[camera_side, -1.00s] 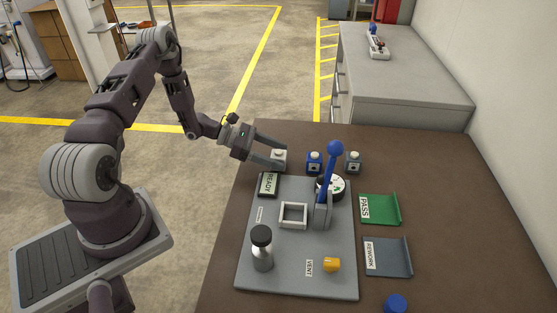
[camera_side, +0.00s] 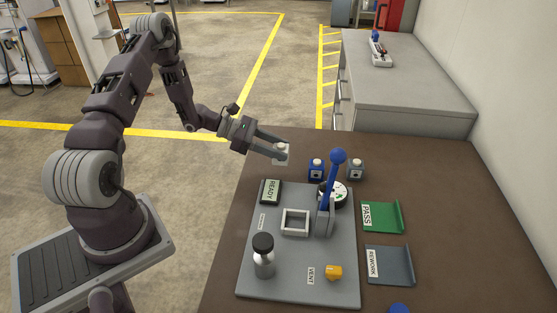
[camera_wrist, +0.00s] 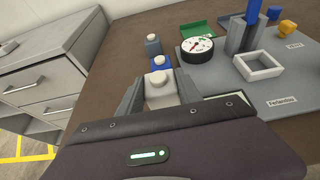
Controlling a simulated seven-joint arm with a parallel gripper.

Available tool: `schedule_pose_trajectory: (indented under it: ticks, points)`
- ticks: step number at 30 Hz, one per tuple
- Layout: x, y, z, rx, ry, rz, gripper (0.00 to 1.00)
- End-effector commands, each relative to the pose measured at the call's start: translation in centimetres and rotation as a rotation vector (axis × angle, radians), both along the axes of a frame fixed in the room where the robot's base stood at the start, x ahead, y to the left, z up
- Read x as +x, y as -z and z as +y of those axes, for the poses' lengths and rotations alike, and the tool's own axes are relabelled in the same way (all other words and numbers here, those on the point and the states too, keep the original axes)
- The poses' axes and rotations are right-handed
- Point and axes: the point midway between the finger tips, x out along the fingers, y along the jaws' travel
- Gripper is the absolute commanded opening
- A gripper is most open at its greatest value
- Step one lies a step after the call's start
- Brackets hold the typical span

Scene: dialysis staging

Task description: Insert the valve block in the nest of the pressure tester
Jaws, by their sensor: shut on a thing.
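My gripper (camera_side: 274,148) is shut on a light grey valve block (camera_side: 281,154) with a pale round top, held above the table's far left part. The block also shows between the fingers in the wrist view (camera_wrist: 160,90). The pressure tester (camera_side: 255,285) is a grey plate on the table. Its nest (camera_side: 296,223) is an open square white frame, empty, nearer the camera than my gripper. The nest also shows at the right in the wrist view (camera_wrist: 257,65). The tester's blue-knobbed lever (camera_side: 333,180) stands upright beside the nest, with a round gauge (camera_side: 337,194) behind it.
A blue block (camera_side: 316,170) and a grey block (camera_side: 356,169) stand behind the tester. A READY display (camera_side: 271,191), a black-capped cylinder (camera_side: 264,256) and an orange VENT knob (camera_side: 333,272) are on the plate. The green PASS tray (camera_side: 381,216) and grey REWORK tray (camera_side: 389,265) lie to the right.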

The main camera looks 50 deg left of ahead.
Motion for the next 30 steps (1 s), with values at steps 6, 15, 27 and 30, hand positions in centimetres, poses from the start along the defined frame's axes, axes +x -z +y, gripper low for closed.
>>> schedule_pose_trajectory:
  ticks: [6, 15, 27, 30]
  points:
    - [-0.1, -4.7, -0.3, 0.001, 0.003, -0.003, 0.0]
    - [-3.9, -10.3, -8.1, -0.005, 0.09, -0.002, 0.0]
    - [-8.5, -16.3, -16.8, -0.001, 0.348, -0.008, 0.0]
    - [-9.3, -16.0, -17.9, -0.003, 0.391, 0.001, 0.0]
